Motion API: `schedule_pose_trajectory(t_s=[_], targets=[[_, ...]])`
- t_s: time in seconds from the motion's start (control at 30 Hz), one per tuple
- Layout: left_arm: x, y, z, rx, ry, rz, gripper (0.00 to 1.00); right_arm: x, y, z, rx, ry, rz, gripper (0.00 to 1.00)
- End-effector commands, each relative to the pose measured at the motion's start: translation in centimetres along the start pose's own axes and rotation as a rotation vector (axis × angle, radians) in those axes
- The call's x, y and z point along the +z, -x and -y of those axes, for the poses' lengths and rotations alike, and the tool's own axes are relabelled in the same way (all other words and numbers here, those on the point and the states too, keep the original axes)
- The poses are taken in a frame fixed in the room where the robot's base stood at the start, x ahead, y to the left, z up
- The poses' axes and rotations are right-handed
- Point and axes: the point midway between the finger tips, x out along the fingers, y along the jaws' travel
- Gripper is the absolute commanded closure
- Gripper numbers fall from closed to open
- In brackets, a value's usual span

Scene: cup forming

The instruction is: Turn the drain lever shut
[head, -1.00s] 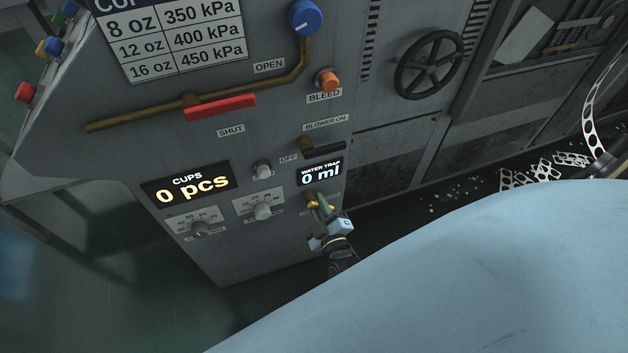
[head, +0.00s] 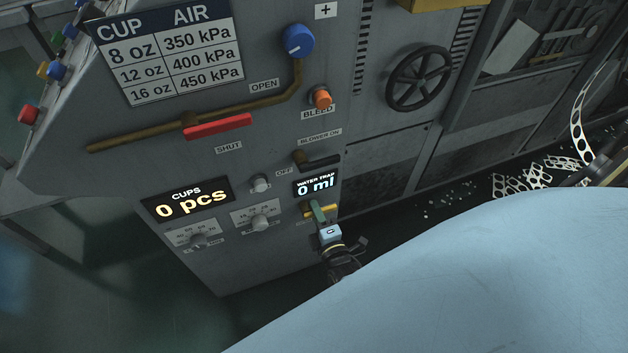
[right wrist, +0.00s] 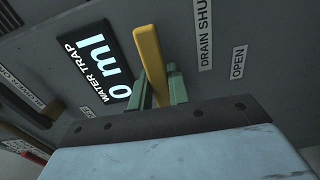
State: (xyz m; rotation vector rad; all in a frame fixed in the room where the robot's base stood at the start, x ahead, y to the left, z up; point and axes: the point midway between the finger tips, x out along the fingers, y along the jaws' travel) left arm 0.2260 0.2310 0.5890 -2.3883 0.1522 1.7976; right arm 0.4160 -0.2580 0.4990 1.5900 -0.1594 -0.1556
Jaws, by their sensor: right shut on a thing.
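The yellow drain lever (head: 328,209) is on the machine's front panel, just below the water trap display (head: 316,186), which reads 0 ml. My right gripper (head: 318,212) is at the lever. In the right wrist view the lever (right wrist: 148,52) runs between the two green fingers of the right gripper (right wrist: 160,88), which are shut on it, and its end reaches out past them. The labels DRAIN SHUT (right wrist: 206,41) and OPEN (right wrist: 238,62) lie right of the lever there. The lever's pivot cannot be made out. My left gripper is not in view.
The blower lever (head: 320,162) is close above the display. Grey knobs (head: 259,222) and the cups display (head: 187,198) are to the left. A red-handled lever (head: 218,125), a blue knob (head: 298,41) and a black handwheel (head: 419,78) are higher up.

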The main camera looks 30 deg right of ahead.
Motion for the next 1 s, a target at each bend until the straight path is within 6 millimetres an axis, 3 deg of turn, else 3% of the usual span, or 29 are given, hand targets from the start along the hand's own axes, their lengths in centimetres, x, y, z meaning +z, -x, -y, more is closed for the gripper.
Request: schedule_pose_trajectory(t_s=[0.6, 0.63, 0.77, 1.0], targets=[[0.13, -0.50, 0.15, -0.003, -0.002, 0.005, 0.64, 0.30, 0.25, 0.05, -0.004, 0.044, 0.006, 1.00], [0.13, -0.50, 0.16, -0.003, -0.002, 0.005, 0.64, 0.30, 0.25, 0.05, -0.004, 0.044, 0.006, 0.79], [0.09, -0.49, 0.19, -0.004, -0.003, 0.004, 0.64, 0.30, 0.21, 0.01, -0.003, 0.043, 0.006, 0.62], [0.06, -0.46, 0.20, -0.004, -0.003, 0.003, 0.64, 0.29, 0.13, -0.07, -0.001, 0.041, 0.006, 0.60]])
